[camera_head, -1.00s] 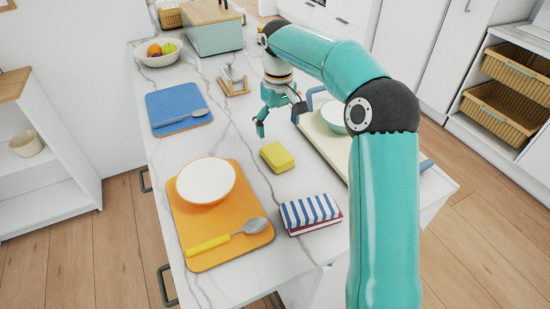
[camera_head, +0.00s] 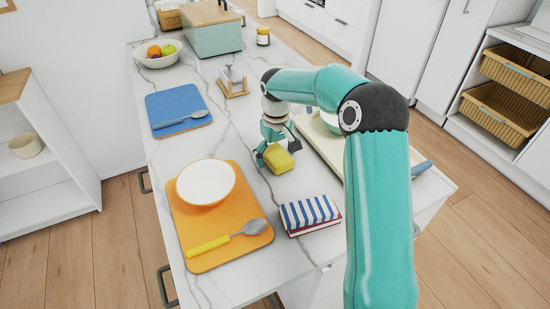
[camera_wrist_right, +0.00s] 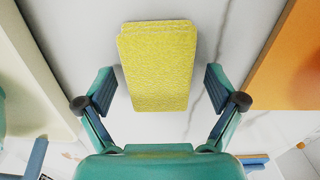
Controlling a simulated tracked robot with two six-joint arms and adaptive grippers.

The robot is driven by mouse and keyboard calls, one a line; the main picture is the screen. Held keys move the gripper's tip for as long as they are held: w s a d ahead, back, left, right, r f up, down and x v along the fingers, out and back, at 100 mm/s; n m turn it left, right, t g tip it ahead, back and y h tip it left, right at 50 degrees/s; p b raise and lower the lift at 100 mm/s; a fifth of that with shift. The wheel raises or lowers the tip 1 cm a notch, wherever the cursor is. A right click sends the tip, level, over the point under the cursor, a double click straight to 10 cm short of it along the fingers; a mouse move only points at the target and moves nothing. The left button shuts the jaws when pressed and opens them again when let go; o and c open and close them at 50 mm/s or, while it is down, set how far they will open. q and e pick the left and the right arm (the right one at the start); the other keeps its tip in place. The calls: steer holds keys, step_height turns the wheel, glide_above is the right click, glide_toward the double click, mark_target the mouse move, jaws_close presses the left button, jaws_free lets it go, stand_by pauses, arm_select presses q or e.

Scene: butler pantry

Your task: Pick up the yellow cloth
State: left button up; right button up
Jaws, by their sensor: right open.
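The yellow cloth (camera_head: 278,159) is a small folded block lying on the marble counter, between the orange mat and the pale tray. My right gripper (camera_head: 272,150) is over its far side and hides part of it. In the right wrist view the cloth (camera_wrist_right: 158,65) lies between the two spread fingers of my right gripper (camera_wrist_right: 160,92). The gripper is open, with a gap showing on each side of the cloth. My left gripper is in none of the views.
An orange mat (camera_head: 190,247) with a white bowl (camera_head: 206,181) and a yellow-handled spoon (camera_head: 228,238) lies to the left. A striped cloth (camera_head: 309,211) on a red-edged book-like block lies nearer. A pale tray (camera_head: 325,150) is at right. Blue mat (camera_head: 160,104) lies farther back.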

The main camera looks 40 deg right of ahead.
mark_target(276, 154)
steer(key=shift+c, duration=0.2)
steer(key=c, duration=1.2)
steer(key=shift+r, duration=0.1)
step_height(276, 154, up, 20)
steer(key=p, duration=0.2)
